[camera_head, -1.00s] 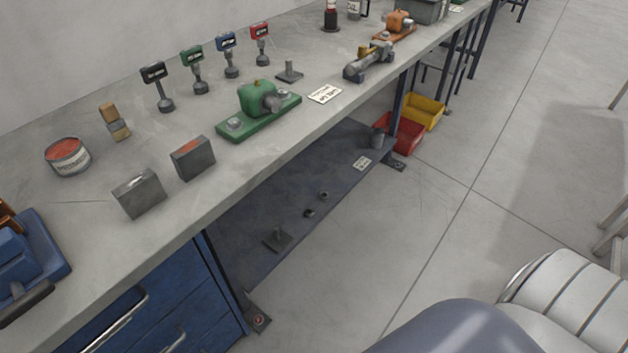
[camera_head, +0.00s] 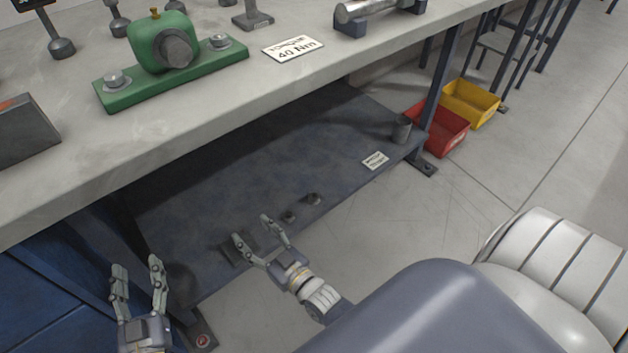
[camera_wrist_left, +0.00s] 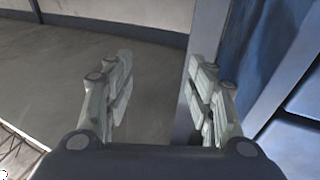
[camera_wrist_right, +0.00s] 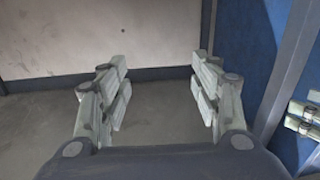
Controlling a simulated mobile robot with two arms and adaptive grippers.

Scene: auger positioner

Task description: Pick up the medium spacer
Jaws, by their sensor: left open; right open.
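Two small dark parts, a nearer one (camera_head: 289,216) and a slightly larger-looking one (camera_head: 313,199), lie on the dark lower shelf (camera_head: 215,190) in the head view. A taller grey cylinder (camera_head: 401,128) stands at the shelf's far right end. I cannot tell which is the medium spacer. My right gripper (camera_head: 252,228) is open and empty, over the shelf's front edge, left of the two small parts. My left gripper (camera_head: 137,264) is open and empty, further left by the blue cabinet. Neither wrist view shows a spacer between the fingers.
A flat dark plate (camera_head: 238,248) lies on the shelf, partly behind my right gripper. A small card (camera_head: 375,160) lies on the shelf. The bench top overhangs the shelf and carries a green fixture (camera_head: 140,88). Red (camera_head: 440,128) and yellow (camera_head: 470,102) bins stand on the floor.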

